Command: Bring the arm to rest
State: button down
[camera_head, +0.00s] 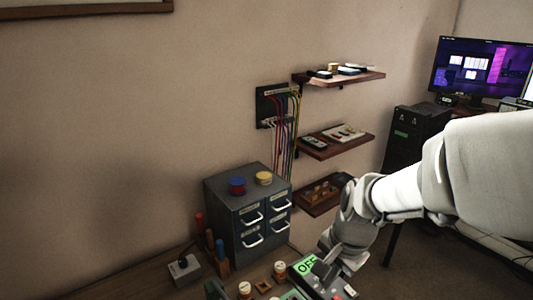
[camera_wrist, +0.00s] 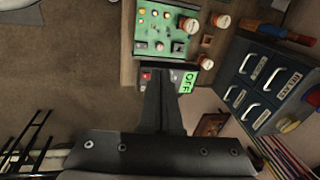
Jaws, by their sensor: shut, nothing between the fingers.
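My gripper (camera_head: 322,268) is shut and empty, pointing down at the right front of the bench in the head view. In the wrist view the closed fingers (camera_wrist: 157,78) point at a small dark box with a green "OFF" display (camera_wrist: 187,82). The display also shows in the head view (camera_head: 305,266), partly behind the fingers. I cannot tell whether the fingertips touch the box. Beside it is a green panel (camera_wrist: 150,46) with small buttons.
A grey drawer cabinet (camera_head: 228,215) with spools on top stands behind the box. Screwdriver-like handles (camera_head: 210,245) and a small grey switch box (camera_head: 185,268) are left of it. Wall shelves (camera_head: 335,145) and a cable panel (camera_head: 275,105) are behind. Open floor (camera_wrist: 60,75) lies beside the bench.

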jog(key=s+d+r+n+t+h, duration=0.1)
jog(key=s+r+n+t, duration=0.2)
jog(key=s+r+n, duration=0.7)
notch_tip(320, 180, up, 2)
jog(key=shift+s+d+r+t, duration=0.25)
jog(key=shift+s+t, duration=0.05)
jog(key=shift+s, duration=0.25)
jog(key=shift+f, duration=0.1)
jog(key=w+f+m+g+b, duration=0.2)
jog(key=w+f+m+b, duration=0.3)
jog(key=f, duration=0.4)
jog(key=w+d+f+m+g+b, duration=0.1)
jog(key=w+f+m+g+b, duration=0.2)
jog(key=f, duration=0.7)
jog(key=w+m+b, duration=0.2)
jog(key=w+b, duration=0.1)
jog(key=w, duration=0.1)
jog(key=shift+w+m+g, duration=0.25)
jog(key=shift+m+g, duration=0.05)
jog(key=shift+m, duration=0.1)
jog(key=shift+d, duration=0.1)
notch_tip(320, 180, down, 14)
jog(key=b, duration=0.3)
